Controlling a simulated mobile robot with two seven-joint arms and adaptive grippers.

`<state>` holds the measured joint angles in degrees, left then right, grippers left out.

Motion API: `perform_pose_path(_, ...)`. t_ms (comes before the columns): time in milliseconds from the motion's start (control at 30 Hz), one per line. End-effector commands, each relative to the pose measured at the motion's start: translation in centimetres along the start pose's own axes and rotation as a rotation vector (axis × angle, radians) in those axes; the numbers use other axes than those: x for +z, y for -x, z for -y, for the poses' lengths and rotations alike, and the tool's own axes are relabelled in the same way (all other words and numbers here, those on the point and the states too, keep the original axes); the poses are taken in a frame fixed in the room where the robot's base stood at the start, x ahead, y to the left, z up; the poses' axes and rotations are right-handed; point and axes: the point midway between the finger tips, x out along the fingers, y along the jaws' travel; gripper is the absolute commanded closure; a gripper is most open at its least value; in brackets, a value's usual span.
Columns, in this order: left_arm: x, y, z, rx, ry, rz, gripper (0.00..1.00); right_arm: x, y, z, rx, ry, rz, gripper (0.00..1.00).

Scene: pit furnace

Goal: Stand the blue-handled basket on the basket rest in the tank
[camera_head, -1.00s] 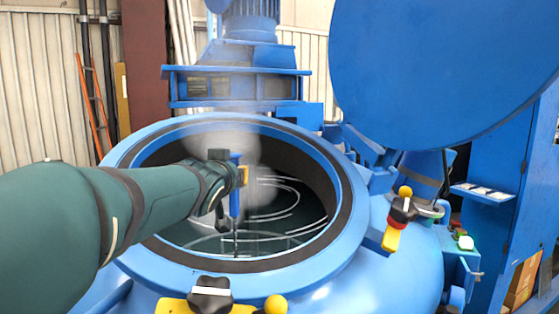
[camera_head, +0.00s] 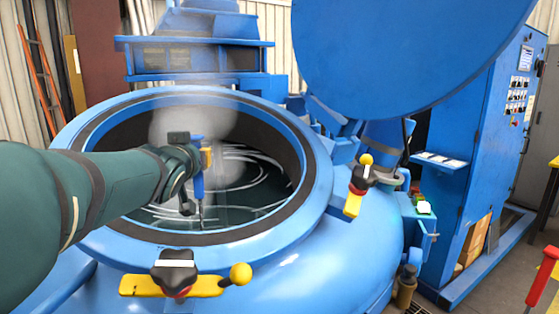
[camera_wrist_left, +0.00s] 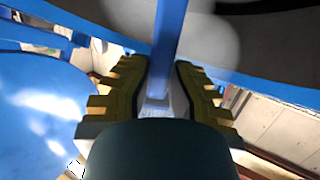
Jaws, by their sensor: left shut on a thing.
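My left gripper (camera_head: 207,158) is shut on the blue handle (camera_head: 198,184) inside the round mouth of the blue tank (camera_head: 318,190). In the left wrist view the handle (camera_wrist_left: 170,40) runs between the yellow-padded fingers of the gripper (camera_wrist_left: 163,82). A thin dark rod (camera_head: 202,214) continues below the handle towards the liquid. The handle looks close to upright. I cannot make out the basket body or the basket rest. My right gripper is not in view.
Pale vapour (camera_head: 215,125) hangs over the swirling liquid (camera_head: 245,183). A raised round blue lid (camera_head: 400,50) stands at upper right. Clamps with dark knobs (camera_head: 175,270) and yellow balls sit around the tank's mouth. A blue cabinet (camera_head: 490,120) stands at right.

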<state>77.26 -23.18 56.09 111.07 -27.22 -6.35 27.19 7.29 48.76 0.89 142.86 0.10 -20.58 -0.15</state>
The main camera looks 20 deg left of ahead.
Motion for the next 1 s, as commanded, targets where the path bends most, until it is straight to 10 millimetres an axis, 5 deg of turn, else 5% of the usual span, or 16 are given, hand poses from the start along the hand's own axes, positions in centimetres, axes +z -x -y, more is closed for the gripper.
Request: perform_pose_path(1000, 1.9, -0.4, 0.2, -0.003, 0.002, 0.009, 1.00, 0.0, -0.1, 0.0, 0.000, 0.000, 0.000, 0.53)
